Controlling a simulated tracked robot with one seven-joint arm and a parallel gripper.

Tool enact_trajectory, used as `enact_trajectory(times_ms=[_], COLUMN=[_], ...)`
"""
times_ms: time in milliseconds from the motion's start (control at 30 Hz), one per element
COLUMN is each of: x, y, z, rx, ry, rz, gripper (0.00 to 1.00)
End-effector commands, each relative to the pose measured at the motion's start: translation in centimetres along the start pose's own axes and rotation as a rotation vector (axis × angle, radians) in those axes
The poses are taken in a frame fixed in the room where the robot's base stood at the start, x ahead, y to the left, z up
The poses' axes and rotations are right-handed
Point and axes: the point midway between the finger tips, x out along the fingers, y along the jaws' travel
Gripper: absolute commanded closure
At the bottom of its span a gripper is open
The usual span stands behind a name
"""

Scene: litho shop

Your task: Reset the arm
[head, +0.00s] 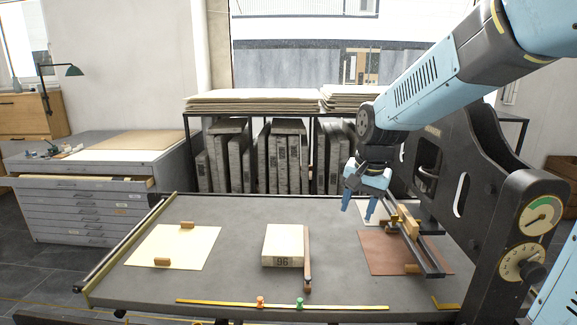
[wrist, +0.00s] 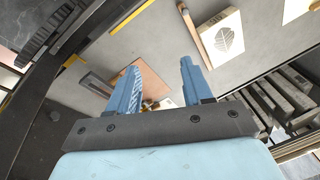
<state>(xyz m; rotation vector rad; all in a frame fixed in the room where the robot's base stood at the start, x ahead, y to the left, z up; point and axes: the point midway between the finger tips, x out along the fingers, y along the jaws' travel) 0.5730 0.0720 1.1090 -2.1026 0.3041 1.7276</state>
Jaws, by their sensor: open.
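My arm reaches in from the upper right in the head view. My gripper (head: 358,206) points down above the back right part of the grey press table (head: 235,225). It is open and empty, and its blue fingers are apart in the wrist view (wrist: 160,80). Below it and to the right lies a brown sheet (head: 378,252). A pale block marked 96 (head: 283,240) sits at the middle of the table, with a brown wooden stick (head: 307,262) along its right side. Both also show in the wrist view, apart from the fingers.
A dark rail frame (head: 425,252) and the black press side with dials (head: 500,230) stand at the right. A cream sheet (head: 170,250) lies at the left. A yellow rule (head: 220,302) with two pins runs along the front. Slabs (head: 285,155) stand behind the table.

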Motion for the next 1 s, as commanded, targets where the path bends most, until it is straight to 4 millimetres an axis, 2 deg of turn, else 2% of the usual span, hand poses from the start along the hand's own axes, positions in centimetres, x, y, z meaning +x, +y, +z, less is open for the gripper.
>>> enact_trajectory(times_ms=[33, 200, 500, 800, 1000], x=[-1.2, -4.2, -8.4, -10.5, -10.9], y=[0.9, 3.6, 8.1, 11.8, 12.8], z=[0.5, 2.4, 6.4, 10.6, 11.8], rx=[-0.021, -0.111, -0.271, -0.412, -0.456], ry=[0.017, 0.068, 0.170, 0.263, 0.289], rz=[-0.010, -0.026, -0.029, 0.003, 0.018], gripper=[0.50, 0.50, 0.50, 0.50, 0.50])
